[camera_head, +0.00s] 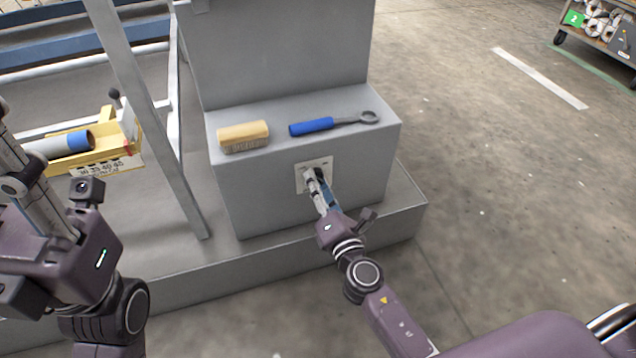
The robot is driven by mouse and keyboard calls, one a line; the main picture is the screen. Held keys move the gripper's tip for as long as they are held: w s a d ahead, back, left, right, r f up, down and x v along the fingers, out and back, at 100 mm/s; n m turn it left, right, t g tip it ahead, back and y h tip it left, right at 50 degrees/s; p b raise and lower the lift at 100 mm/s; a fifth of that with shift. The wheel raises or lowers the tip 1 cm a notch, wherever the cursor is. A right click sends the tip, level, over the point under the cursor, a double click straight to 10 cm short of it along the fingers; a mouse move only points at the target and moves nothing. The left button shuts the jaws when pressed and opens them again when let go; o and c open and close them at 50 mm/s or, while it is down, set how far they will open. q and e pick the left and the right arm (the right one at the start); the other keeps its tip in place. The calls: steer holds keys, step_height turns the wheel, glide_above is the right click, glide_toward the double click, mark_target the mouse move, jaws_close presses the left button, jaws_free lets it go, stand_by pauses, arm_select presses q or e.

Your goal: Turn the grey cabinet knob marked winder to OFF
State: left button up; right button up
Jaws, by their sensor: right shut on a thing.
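The grey cabinet (270,190) stands in the middle of the head view. A pale square plate (300,181) with small, unreadable markings is on its front face. A dark knob (319,172) shows on the plate, mostly hidden behind the fingers. My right gripper (314,178) reaches the plate from the front right and is shut on the knob. My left gripper (92,188) is at the left edge, away from the cabinet; its fingers do not show clearly.
A grey post (150,115) and a yellow bracket with a roll (65,145) stand at the left. A cart (605,25) is at the far right. The floor at right is clear.

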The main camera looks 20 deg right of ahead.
steer(key=shift+n, duration=0.6)
steer(key=shift+f, duration=0.1)
steer(key=o, duration=1.2)
steer(key=shift+s, duration=0.1)
steer(key=s, duration=1.2)
steer(key=shift+d, duration=0.2)
